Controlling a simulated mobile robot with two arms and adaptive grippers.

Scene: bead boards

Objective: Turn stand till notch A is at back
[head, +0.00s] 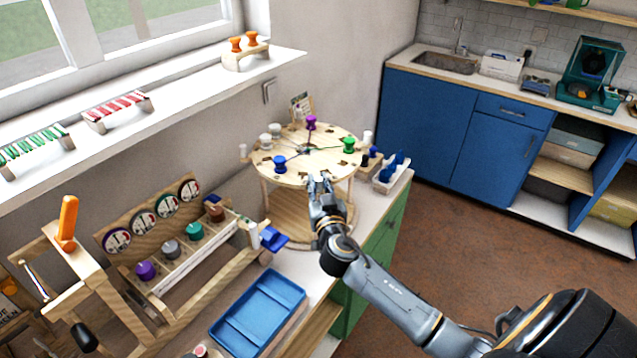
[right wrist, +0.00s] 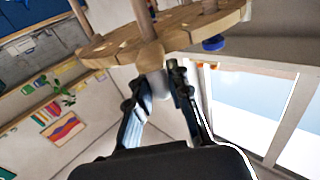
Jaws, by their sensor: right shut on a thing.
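The stand is a round wooden top (head: 322,162) on legs above a wooden base, on the counter by the wall. Purple (head: 311,122), green (head: 349,145) and blue (head: 280,163) spools and pale ones (head: 270,134) sit around its top. Its notches are small dark cuts; I cannot read which is A. My right gripper (head: 320,182) is at the front rim. In the right wrist view the gripper (right wrist: 158,80) is shut on a pale peg (right wrist: 157,86) at the rim of the wooden top (right wrist: 125,45); the fingers partly hide the peg. My left gripper is out of view.
A rack with coloured spools (head: 170,260) and a blue tray (head: 258,312) stand in front left of the stand. A small holder with blue pieces (head: 392,172) is close on its right. The window sill (head: 185,92) runs behind left. Open floor (head: 470,230) lies right.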

